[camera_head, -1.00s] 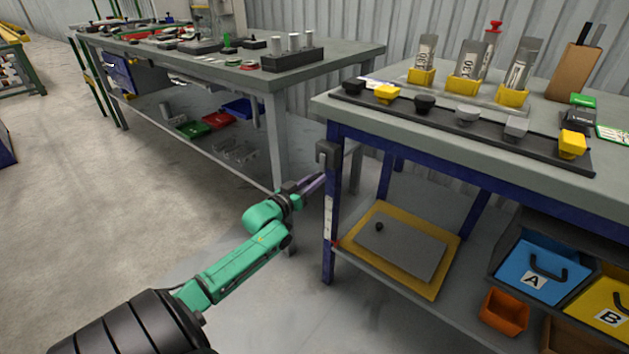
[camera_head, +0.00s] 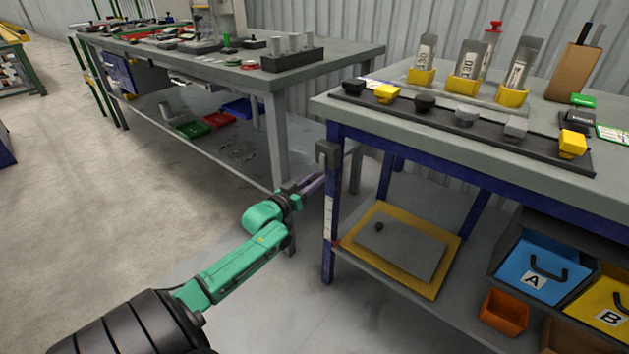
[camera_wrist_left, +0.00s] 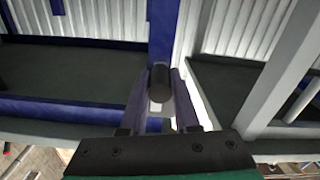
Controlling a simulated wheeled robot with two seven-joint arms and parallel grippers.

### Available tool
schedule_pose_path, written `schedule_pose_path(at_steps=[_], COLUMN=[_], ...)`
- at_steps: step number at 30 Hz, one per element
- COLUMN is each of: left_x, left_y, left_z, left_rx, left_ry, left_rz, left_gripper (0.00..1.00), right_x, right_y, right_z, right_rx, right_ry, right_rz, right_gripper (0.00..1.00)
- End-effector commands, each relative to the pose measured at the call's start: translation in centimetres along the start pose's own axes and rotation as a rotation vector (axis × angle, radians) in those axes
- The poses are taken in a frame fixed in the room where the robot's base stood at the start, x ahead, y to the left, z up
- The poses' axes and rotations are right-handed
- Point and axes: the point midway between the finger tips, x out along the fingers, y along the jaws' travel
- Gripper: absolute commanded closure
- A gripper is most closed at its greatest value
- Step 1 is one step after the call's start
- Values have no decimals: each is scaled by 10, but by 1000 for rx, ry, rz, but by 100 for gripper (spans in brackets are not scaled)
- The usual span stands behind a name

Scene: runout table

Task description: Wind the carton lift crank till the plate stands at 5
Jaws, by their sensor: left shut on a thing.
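My left gripper (camera_head: 314,182) reaches in beside the near blue leg of the right-hand bench. In the left wrist view, its two purple-grey fingers (camera_wrist_left: 161,100) are shut on a dark round crank handle (camera_wrist_left: 160,82), one finger on each side. The rest of the crank is hidden. A dark grey housing (camera_head: 327,152) sits at the top of that leg. A white scale strip (camera_head: 328,214) runs down the leg, its marks too small to read. A grey plate (camera_head: 402,252) in a yellow frame (camera_head: 367,268) lies low under the bench, with a small red mark (camera_head: 337,243) near the strip.
The right-hand bench top (camera_head: 345,111) carries a row of knobs and yellow-based holders. Blue bin A (camera_head: 528,285), yellow bin B (camera_head: 612,312) and an orange bin (camera_head: 504,312) stand below it. Another bench (camera_head: 345,57) is behind to the left.

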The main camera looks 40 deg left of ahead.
Motion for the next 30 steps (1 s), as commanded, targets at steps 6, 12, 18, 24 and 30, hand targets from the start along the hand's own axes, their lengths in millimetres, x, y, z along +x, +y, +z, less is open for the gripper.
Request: schedule_pose_path(at_steps=[6, 12, 18, 24, 30], left_x=[0, 0, 0, 0, 0], left_y=[-1, -3, -6, -13, -23], left_z=[2, 1, 0, -3, -10], left_rx=[18, 43, 93, 210, 389], left_ry=[-4, -4, -4, -4, -3], left_rz=[0, -1, -2, -3, -4], left_gripper=[100, 100, 100, 100, 100], right_x=[0, 1, 2, 5, 10], right_y=[0, 0, 0, 2, 3], right_z=[0, 2, 1, 2, 6], right_rx=[0, 1, 1, 2, 3], right_ry=[1, -2, 2, 3, 4], right_rz=[0, 1, 1, 3, 7], right_gripper=[50, 50, 50, 50, 50])
